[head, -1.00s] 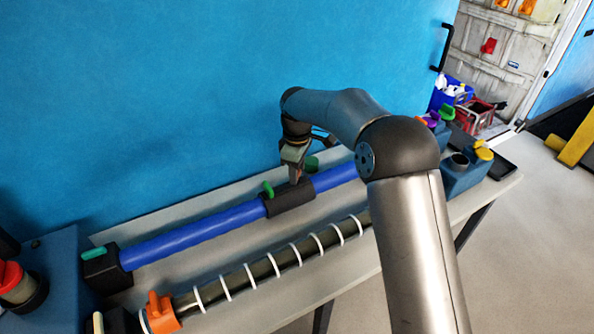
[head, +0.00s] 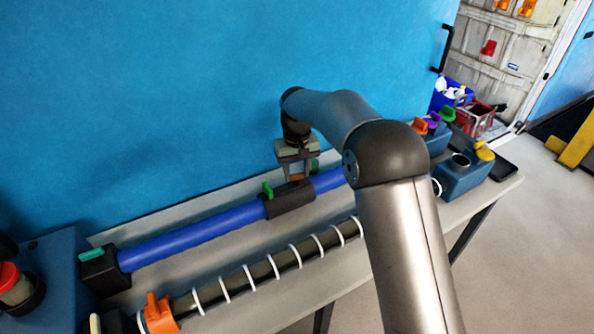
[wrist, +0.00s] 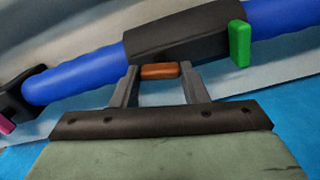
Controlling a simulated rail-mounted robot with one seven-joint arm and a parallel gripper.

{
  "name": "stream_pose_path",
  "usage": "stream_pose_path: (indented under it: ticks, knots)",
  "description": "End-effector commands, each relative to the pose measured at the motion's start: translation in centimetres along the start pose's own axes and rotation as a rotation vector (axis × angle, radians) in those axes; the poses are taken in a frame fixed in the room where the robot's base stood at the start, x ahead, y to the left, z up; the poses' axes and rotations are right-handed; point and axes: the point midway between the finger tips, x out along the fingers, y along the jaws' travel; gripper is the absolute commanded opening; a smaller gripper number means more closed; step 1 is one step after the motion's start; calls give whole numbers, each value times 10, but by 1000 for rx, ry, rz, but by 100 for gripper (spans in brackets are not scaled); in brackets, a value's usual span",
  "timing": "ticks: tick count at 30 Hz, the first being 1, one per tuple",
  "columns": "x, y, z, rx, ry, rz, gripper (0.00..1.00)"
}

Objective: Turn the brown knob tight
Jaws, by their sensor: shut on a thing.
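The brown knob (wrist: 158,71) is a small brown bar at the edge of the black coupling block (wrist: 190,38), which sits around the blue tube (wrist: 80,82). My gripper (wrist: 158,74) is shut on the knob, one finger at each end of it. In the head view my gripper (head: 297,172) points down over the black coupling (head: 290,202), with a bit of the brown knob (head: 296,177) showing between the fingers. The knob's base is hidden in both views.
A green knob (head: 267,190) stands on the same coupling. A teal knob (head: 91,254) is at the blue tube's left end. A ringed dark tube (head: 262,270) with an orange clamp (head: 158,312) lies in front. Blue holders with coloured knobs (head: 433,122) stand at the right.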

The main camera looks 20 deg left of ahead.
Motion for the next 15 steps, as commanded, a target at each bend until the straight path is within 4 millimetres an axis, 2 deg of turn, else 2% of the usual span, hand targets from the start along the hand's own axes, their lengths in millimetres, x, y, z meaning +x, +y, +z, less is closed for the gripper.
stream_pose_path:
  ticks: [15]
  knots:
    - [-2,0,-1,489,3,0,17]
